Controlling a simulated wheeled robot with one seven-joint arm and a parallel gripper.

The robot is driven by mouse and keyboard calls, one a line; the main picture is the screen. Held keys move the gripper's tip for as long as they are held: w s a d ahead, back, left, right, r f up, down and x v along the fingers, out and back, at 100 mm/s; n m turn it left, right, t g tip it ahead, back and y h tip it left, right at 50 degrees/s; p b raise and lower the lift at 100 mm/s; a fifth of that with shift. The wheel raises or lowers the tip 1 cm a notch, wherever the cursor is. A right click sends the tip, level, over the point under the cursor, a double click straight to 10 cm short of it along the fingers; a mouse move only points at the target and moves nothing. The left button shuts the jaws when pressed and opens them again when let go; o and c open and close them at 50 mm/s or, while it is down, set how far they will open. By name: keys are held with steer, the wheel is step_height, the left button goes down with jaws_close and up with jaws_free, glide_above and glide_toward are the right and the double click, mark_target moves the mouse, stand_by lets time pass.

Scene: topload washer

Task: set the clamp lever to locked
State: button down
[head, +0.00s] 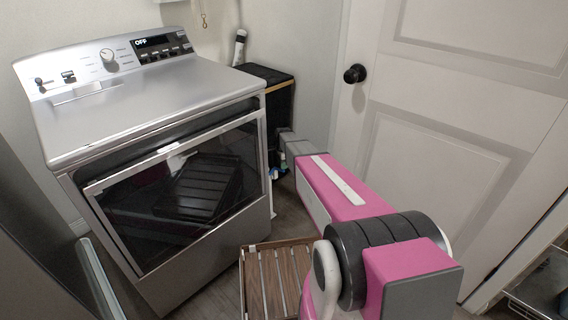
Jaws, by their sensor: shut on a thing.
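No part is clearly recognisable as the clamp lever. A small dark knob or lever (40,82) sits at the left end of the silver control panel (88,58), too small to read its position. My pink and grey arm reaches from the lower right toward the black stand, right of the washer. My gripper cannot be made out; the far end of the arm is hidden behind its own links.
The silver appliance (150,95) with a dark glass front (185,190) fills the left. A black stand (270,85) holds a bottle (239,47). A slatted wooden crate (262,280) is on the floor. A white door (430,150) with a black knob (355,74) closes the right.

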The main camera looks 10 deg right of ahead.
steer(key=shift+s+a+m, duration=0.3)
steer(key=shift+m, duration=0.6)
steer(key=shift+s+a+m, duration=0.25)
steer(key=shift+a+m, duration=0.05)
steer(key=shift+m, duration=0.6)
steer(key=c, duration=1)
jaws_free()
steer(key=shift+r, duration=0.1)
step_height(320, 180, up, 11)
steer(key=shift+f, duration=0.2)
steer(key=shift+s, duration=0.15)
